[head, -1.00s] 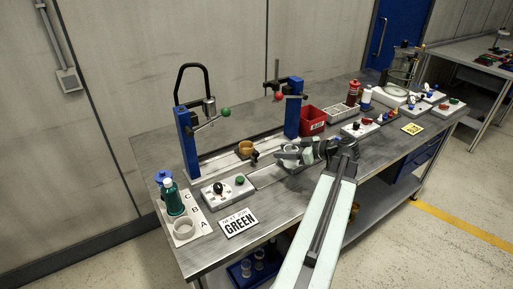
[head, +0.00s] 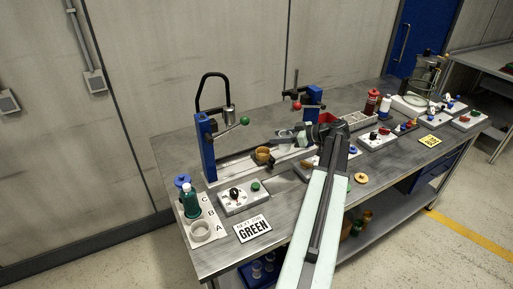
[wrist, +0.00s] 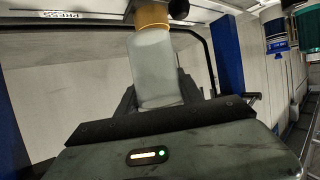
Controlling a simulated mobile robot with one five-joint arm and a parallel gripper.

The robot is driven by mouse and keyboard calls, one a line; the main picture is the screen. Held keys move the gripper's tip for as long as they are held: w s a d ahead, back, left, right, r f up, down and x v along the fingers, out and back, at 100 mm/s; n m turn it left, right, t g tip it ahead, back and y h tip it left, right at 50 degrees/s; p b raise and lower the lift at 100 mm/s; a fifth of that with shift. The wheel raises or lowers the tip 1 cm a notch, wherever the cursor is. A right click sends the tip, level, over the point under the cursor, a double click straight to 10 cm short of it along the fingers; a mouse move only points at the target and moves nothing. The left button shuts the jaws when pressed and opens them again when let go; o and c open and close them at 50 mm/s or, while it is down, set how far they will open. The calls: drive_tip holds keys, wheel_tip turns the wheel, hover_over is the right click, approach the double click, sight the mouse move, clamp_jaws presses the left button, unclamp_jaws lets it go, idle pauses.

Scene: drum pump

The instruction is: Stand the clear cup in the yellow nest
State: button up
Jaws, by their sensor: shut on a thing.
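My gripper (head: 297,134) is shut on a pale, see-through cup and holds it above the bench, right of the yellow nest (head: 263,154). The cup (wrist: 155,68) fills the middle of the wrist view between my fingers. The yellow nest also shows in the wrist view (wrist: 152,15), just past the cup's far end, with a dark knob on its side. The cup overlaps the nest's edge in that picture, so I cannot tell whether they touch. In the head view the nest sits on the rail between two blue posts.
The left blue post (head: 206,147) with its black handle and green-knobbed lever (head: 244,121) stands by the nest. A control box (head: 242,197) lies in front. A white A-B-C plate (head: 208,212) holds a green bottle (head: 190,203) and a whitish round holder (head: 200,231).

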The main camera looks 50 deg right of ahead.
hover_over(257, 150)
wheel_tip(257, 150, down, 2)
drive_tip(key=shift+w+f+b, duration=0.1)
drive_tip(key=shift+b, duration=1)
wheel_tip(257, 150, down, 5)
drive_tip(key=b, duration=0.5)
drive_tip(key=shift+f, duration=0.1)
drive_tip(key=shift+r, duration=0.2)
drive_tip(key=o, duration=1.3)
